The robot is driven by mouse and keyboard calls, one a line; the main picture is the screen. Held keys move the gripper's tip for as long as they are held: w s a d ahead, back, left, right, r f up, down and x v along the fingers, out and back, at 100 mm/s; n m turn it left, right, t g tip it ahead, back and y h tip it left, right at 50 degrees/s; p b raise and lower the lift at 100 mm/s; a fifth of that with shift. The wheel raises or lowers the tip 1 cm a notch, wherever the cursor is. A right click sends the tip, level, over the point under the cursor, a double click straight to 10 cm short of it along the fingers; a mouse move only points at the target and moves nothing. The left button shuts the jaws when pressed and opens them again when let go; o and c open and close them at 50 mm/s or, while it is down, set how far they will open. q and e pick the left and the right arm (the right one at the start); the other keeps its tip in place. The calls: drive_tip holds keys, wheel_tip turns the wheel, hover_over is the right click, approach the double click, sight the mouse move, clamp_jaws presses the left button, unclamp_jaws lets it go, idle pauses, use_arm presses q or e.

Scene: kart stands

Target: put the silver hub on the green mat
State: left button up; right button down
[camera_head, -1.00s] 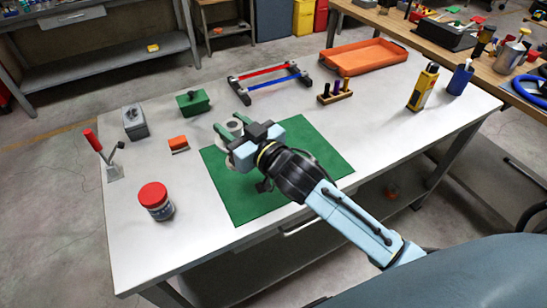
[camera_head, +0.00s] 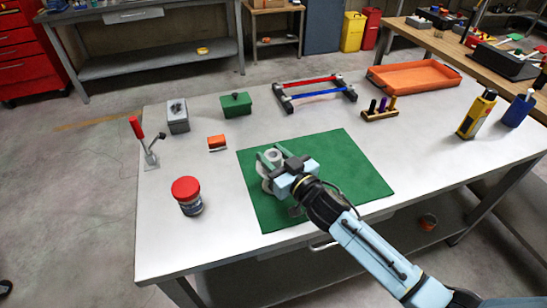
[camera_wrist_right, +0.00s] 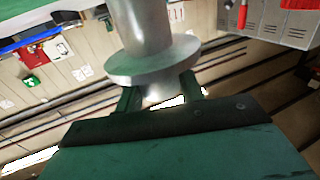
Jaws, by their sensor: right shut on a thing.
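The silver hub (camera_head: 268,172) is a round, flanged metal piece in my right gripper (camera_head: 271,160), over the left part of the green mat (camera_head: 345,165). In the right wrist view the hub (camera_wrist_right: 150,60) fills the top middle, with the green fingers (camera_wrist_right: 160,95) on both sides of its narrow part below the flange. I cannot tell whether the hub touches the mat. The gripper and forearm hide part of the mat. My left gripper does not show.
An orange block (camera_head: 217,142) and a red-lidded jar (camera_head: 187,195) stand left of the mat. A green box (camera_head: 236,105), a grey box (camera_head: 177,116), a rack with red and blue bars (camera_head: 315,90) and a peg holder (camera_head: 380,110) stand behind. The table is clear between.

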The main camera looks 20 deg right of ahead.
drive_tip(key=shift+r, duration=0.1)
drive_tip(key=c, duration=0.9)
unclamp_jaws()
drive_tip(key=shift+s+d, duration=0.1)
drive_tip(key=shift+s, duration=0.1)
drive_tip(key=v, duration=1.1)
drive_tip(key=shift+s+d, duration=0.1)
drive_tip(key=shift+s, duration=0.2)
